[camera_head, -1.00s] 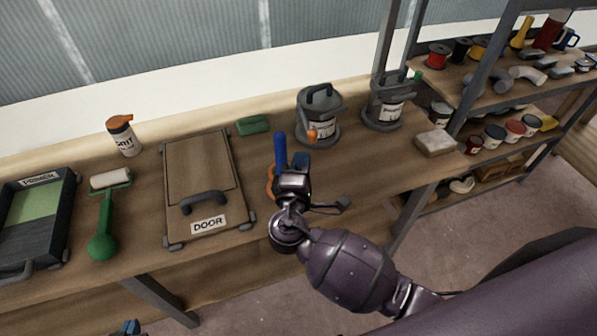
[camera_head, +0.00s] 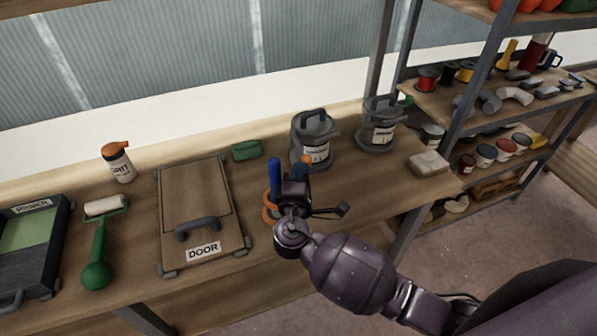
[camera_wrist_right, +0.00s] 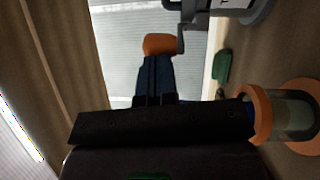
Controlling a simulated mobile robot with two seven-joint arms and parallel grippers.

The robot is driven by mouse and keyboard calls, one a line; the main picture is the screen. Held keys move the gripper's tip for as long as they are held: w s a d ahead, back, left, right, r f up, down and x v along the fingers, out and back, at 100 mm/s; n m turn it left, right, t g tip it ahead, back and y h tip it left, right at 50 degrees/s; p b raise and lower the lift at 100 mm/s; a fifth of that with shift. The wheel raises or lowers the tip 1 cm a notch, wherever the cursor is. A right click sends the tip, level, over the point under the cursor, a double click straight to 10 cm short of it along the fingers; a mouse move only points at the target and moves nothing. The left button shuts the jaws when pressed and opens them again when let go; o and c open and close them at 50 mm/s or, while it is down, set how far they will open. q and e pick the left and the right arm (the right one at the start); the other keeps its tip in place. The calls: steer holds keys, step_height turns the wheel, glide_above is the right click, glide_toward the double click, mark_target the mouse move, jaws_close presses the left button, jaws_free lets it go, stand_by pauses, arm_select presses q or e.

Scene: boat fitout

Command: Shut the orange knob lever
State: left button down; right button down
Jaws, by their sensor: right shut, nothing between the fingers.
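The orange knob (camera_head: 307,160) is at the end of a short dark lever low on the front of the grey lidded canister (camera_head: 325,135). In the right wrist view the orange knob (camera_wrist_right: 159,44) shows just beyond my fingertips, with its lever to the right. My right gripper (camera_head: 297,165) is shut and empty, its blue fingers (camera_wrist_right: 155,72) side by side and pointing at the knob. It overlaps the knob's lower edge in the head view; I cannot tell whether they touch. My left gripper is not in view.
A blue upright handle with an orange ring (camera_head: 269,207) stands close left of my right gripper. A second grey canister (camera_head: 378,128) and a pale block (camera_head: 428,164) are to the right. The door panel (camera_head: 195,198) and green sponge (camera_head: 247,150) lie left.

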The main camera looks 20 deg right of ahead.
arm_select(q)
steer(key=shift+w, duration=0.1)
arm_select(e)
steer(key=shift+s+d+n+y, duration=0.1)
steer(key=shift+d+n+y, duration=0.2)
steer(key=shift+d, duration=0.15)
